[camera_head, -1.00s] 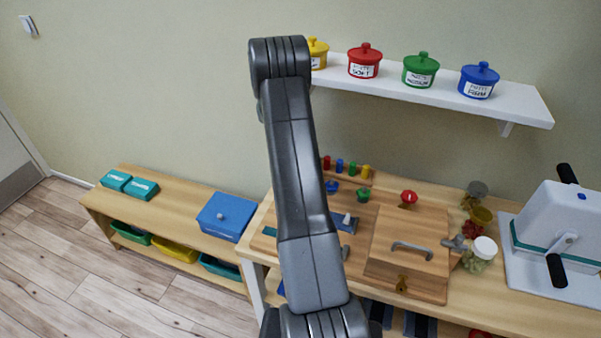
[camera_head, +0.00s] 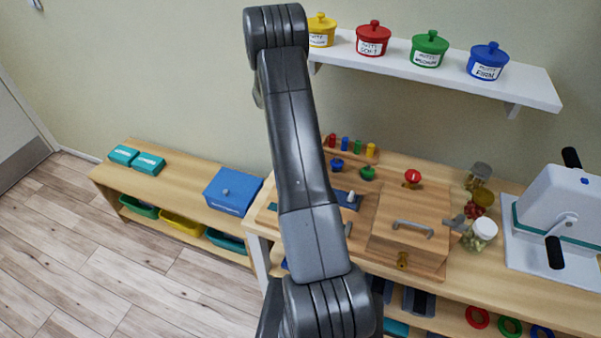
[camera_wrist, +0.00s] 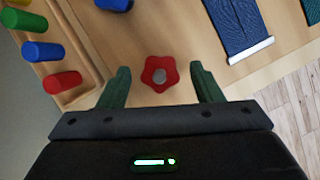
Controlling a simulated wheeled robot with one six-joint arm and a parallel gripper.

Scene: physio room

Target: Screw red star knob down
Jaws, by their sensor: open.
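My gripper (camera_wrist: 160,86) is open, with one green finger on each side of the knob. Gaps show between the knob and both fingers, and the height of the fingers over it is hard to tell. In the head view my own arm covers the gripper and the area around this knob. A blue knob (camera_wrist: 115,4) is partly in view at the top of the wrist view; it also shows in the head view (camera_head: 337,164).
A peg rack (camera_wrist: 75,97) with coloured pegs stands close on the left. A blue strap (camera_wrist: 238,24) lies to the upper right. In the head view a green knob (camera_head: 367,173), a wooden box (camera_head: 411,222) and several jars stand further right.

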